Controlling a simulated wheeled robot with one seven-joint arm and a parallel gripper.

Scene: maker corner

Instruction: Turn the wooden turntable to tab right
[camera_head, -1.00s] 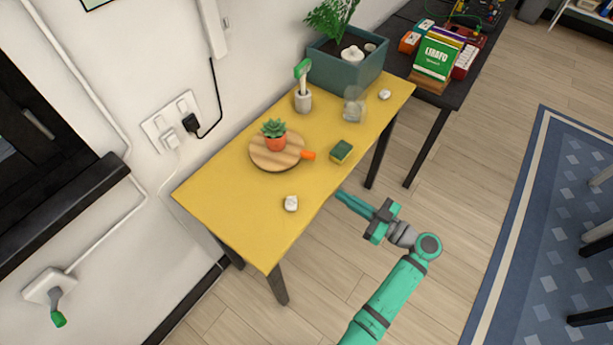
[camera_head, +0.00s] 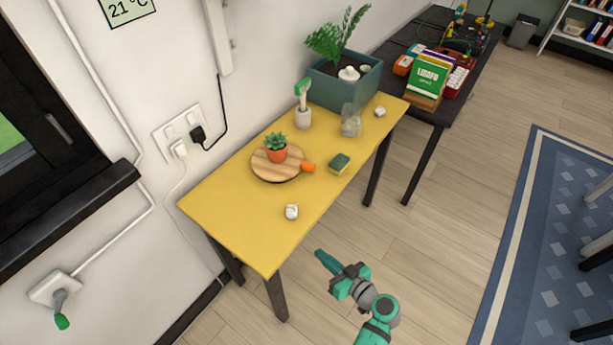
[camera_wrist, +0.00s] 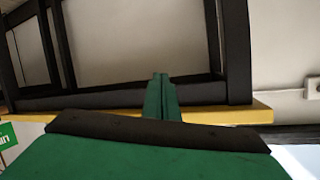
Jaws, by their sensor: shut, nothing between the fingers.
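The wooden turntable (camera_head: 263,170) is a round striped disc lying on the yellow table. Its orange tab (camera_head: 308,167) sticks out on the right side of the disc in the head view. A succulent in an orange pot (camera_head: 276,151) stands on the disc. My gripper (camera_head: 322,256) is shut and empty, off the table's front edge, apart from the turntable and below and right of it in the head view. The wrist view shows the closed green fingers (camera_wrist: 161,98) before the table's edge; the turntable is not visible there.
A dark table (camera_head: 425,105) stands behind.

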